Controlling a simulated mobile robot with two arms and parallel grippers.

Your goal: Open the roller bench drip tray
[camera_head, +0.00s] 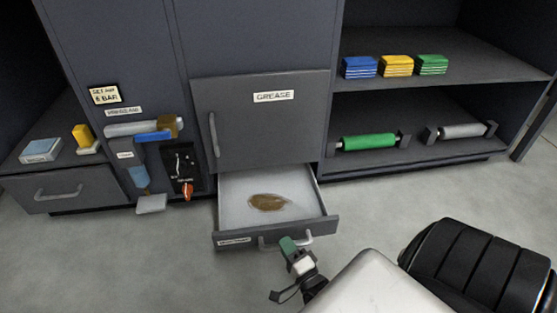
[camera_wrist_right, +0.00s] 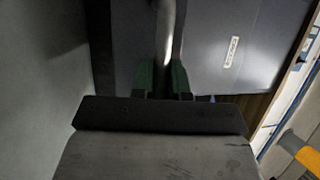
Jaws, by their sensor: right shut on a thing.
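The drip tray (camera_head: 313,202) is a pale drawer with a dark front, low in the middle of the cabinet. It stands pulled out, with a brown puddle (camera_head: 267,202) on its floor. Its grey bar handle (camera_head: 304,240) is on the front and also shows in the right wrist view (camera_wrist_right: 166,30). My right gripper (camera_head: 288,244) has green fingers and is shut on this handle; in the wrist view the bar runs between the fingers (camera_wrist_right: 163,77). The fingers hide part of the handle. My left gripper is not in view.
A shut door labelled GREASE (camera_head: 265,130) is above the tray. A shut drawer (camera_head: 65,190) is at the left. Shelves at the right hold coloured packs (camera_head: 396,66), a green roller (camera_head: 369,142) and a grey roller (camera_head: 461,132). The floor left of the tray is clear.

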